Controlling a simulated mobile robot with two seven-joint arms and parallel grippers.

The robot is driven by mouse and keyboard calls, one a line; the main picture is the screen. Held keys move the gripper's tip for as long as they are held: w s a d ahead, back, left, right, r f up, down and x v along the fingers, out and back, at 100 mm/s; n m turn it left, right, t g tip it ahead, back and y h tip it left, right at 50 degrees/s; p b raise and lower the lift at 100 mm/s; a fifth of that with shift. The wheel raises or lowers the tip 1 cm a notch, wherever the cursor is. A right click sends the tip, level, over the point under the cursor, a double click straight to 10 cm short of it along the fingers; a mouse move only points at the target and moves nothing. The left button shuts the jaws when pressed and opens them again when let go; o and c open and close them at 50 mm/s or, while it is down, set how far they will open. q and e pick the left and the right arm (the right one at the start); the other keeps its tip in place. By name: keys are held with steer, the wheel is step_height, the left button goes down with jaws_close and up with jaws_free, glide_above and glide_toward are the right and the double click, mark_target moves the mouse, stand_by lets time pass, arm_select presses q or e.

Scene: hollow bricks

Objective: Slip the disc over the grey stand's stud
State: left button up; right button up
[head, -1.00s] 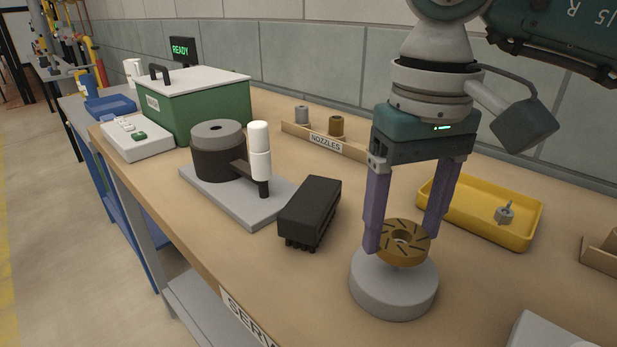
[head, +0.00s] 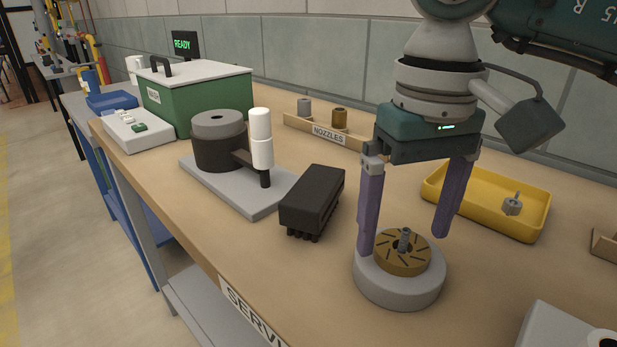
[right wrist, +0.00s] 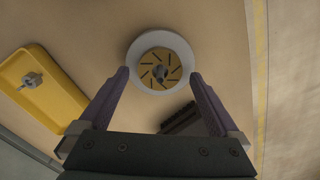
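The slotted brass-coloured disc (head: 403,255) lies flat on the round grey stand (head: 388,291), and the stand's stud (head: 404,240) comes up through the disc's centre hole. In the right wrist view the disc (right wrist: 152,75) sits around the stud, with the grey stand (right wrist: 137,52) showing as a ring around it. My right gripper (head: 402,242) is open over the stand, its purple fingers spread wide on either side of the disc. Both fingers look clear of the disc in the right wrist view (right wrist: 158,73). My left gripper is not in view.
A black ribbed block (head: 313,198) lies left of the stand. A yellow tray (head: 470,212) holding a small grey part (head: 512,206) is at the right. A grey plate (head: 262,207) with a dark cylinder (head: 219,150) stands further left. Bare bench top lies between them.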

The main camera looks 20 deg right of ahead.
step_height(320, 180, up, 10)
stand_by(0.6)
stand_by(0.5)
